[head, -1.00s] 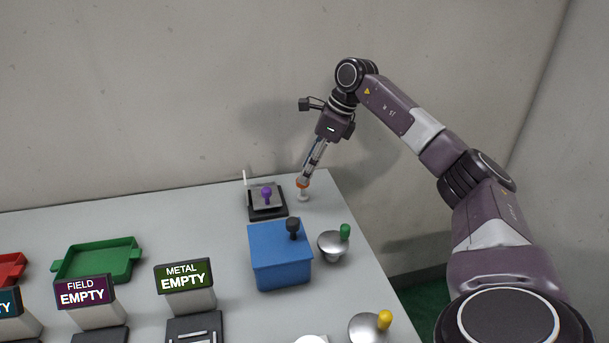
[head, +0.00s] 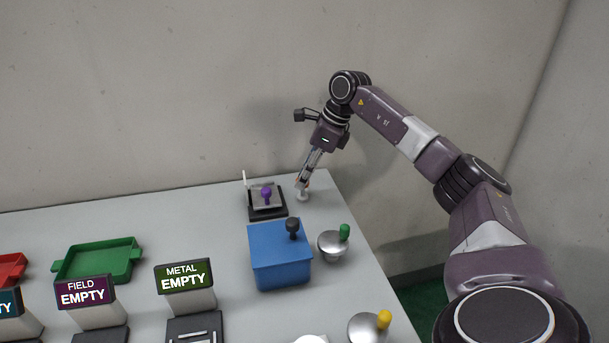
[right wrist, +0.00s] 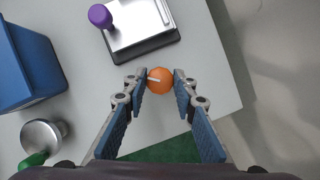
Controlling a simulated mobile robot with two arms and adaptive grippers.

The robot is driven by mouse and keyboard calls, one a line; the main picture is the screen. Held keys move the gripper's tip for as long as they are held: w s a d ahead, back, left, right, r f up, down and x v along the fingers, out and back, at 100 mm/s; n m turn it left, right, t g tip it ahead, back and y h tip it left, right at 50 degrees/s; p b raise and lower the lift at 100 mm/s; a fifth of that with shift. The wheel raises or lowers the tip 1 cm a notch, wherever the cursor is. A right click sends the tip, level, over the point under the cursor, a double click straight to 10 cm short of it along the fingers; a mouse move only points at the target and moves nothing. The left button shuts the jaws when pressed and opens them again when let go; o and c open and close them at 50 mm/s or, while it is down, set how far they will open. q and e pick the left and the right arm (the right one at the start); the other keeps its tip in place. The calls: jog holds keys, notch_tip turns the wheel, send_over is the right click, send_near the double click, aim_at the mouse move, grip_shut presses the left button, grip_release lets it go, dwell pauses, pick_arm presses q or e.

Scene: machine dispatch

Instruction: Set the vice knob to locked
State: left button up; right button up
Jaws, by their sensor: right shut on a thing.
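An orange ball-shaped knob (right wrist: 160,81) with a white line mark stands near the far right corner of the table. My right gripper (head: 302,186) reaches down over it, fingers on both sides, and is shut on it. In the right wrist view, the fingertips (right wrist: 159,75) flank the knob. In the head view the fingers mostly cover it. Just left is a black-based device (head: 268,213) with a metal plate and a purple knob (head: 266,193); both also show in the right wrist view. My left gripper is not in view.
A blue box (head: 280,262) with a black knob and a silver dome (head: 332,245) with a green knob stand nearer. A second dome has a yellow knob (head: 384,319). A green tray (head: 98,261) and label stands are at left. The table's right edge is close to the gripper.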

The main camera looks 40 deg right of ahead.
jog(key=shift+m, duration=0.3)
jog(key=m+h, duration=0.1)
jog(key=m, duration=0.1)
jog(key=m+t+h+p, duration=0.1)
jog(key=m, duration=0.2)
jog(key=shift+a+r, duration=0.1)
jog(key=shift+a, duration=0.05)
jog(key=m+h, duration=0.2)
jog(key=m, duration=0.3)
jog(key=shift+a+p, duration=0.1)
jog(key=shift+p, duration=0.3)
jog(key=o, duration=1.2)
jog(key=shift+c, duration=0.2)
jog(key=v, duration=1.2)
jog(key=shift+w, duration=0.15)
